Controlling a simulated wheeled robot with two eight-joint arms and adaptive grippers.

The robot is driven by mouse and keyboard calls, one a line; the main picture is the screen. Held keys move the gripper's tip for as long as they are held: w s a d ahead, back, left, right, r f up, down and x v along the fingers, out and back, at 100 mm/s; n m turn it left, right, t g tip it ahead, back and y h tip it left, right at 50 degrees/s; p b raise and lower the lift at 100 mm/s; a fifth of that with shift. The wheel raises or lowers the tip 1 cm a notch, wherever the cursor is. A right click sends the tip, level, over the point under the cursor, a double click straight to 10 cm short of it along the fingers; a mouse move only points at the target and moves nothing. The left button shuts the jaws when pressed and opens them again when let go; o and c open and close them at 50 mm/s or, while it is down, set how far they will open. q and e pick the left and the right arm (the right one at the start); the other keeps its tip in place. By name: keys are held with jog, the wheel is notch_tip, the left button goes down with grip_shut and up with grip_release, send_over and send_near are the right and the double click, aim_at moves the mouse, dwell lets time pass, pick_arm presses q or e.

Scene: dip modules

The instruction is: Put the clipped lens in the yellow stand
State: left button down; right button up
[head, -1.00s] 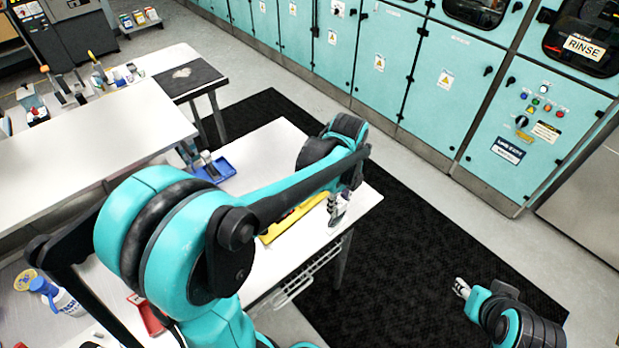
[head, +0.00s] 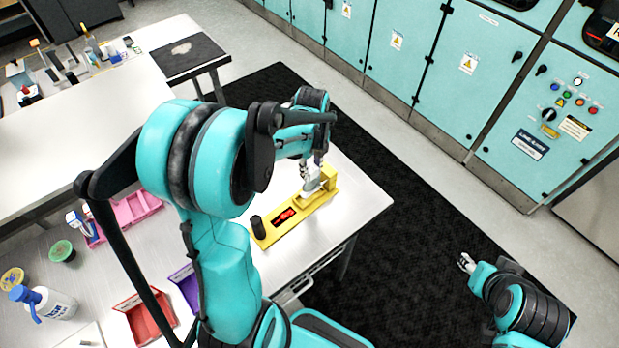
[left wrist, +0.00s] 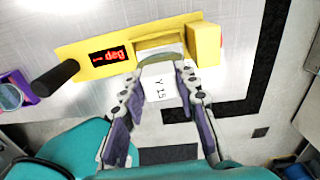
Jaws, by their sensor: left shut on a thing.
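The yellow stand (head: 280,222) lies on the white table, with a black knob and a red display. It also shows in the left wrist view (left wrist: 85,72), with a raised yellow block at its right end. My left gripper (head: 314,182) is over that right end. In the left wrist view its fingers (left wrist: 158,78) are shut on the clipped lens (left wrist: 157,59), of which a greyish curved rim shows at the stand's recessed part. A white "Y 15" label (left wrist: 167,86) shows between the fingers. I cannot tell whether the lens touches the stand. My right gripper (head: 466,263) is over the dark mat, its fingers too small to judge.
A purple tray (head: 184,287), a red tray (head: 147,318) and a pink tray (head: 135,209) are on the left-hand work surface. A white bottle (head: 52,303) stands at lower left. The white table is clear right of the stand, up to its edge.

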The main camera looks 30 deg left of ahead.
pick_arm(q)
jog(key=shift+s+a+f, duration=0.1)
jog(key=shift+a+f, duration=0.1)
jog(key=shift+a, duration=0.05)
jog(key=shift+f, duration=0.4)
notch_tip(320, 180, down, 3)
jog(key=shift+f+b, duration=0.1)
jog(key=shift+b, duration=0.3)
jog(key=shift+f, duration=0.1)
jog(key=c, duration=1.1)
grip_release()
jog(key=shift+c, duration=0.2)
